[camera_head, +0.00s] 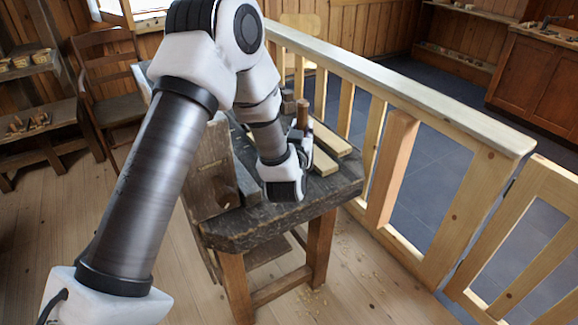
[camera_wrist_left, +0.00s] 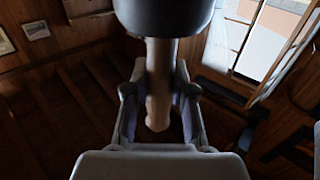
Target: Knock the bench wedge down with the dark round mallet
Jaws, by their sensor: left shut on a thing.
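My left gripper (camera_head: 303,150) is low over the right part of the dark workbench (camera_head: 255,236). The mallet's brown handle (camera_head: 303,113) stands up from it. In the left wrist view, the two fingers of the left gripper (camera_wrist_left: 160,118) close on the tan mallet handle (camera_wrist_left: 160,75). A dark round mallet head (camera_wrist_left: 165,15) fills the top of that view. In the head view I cannot make out the mallet head. An upright brown board (camera_head: 210,160) and a grey block stand at the bench's left side. I cannot tell the wedge apart with certainty. My right gripper is not in view.
Pale wooden strips (camera_head: 332,138) lie on the bench's right side. A wooden railing (camera_head: 400,85) runs close behind and to the right of the bench. A chair (camera_head: 107,85) and shelves stand at the left. Shavings lie on the open floor in front.

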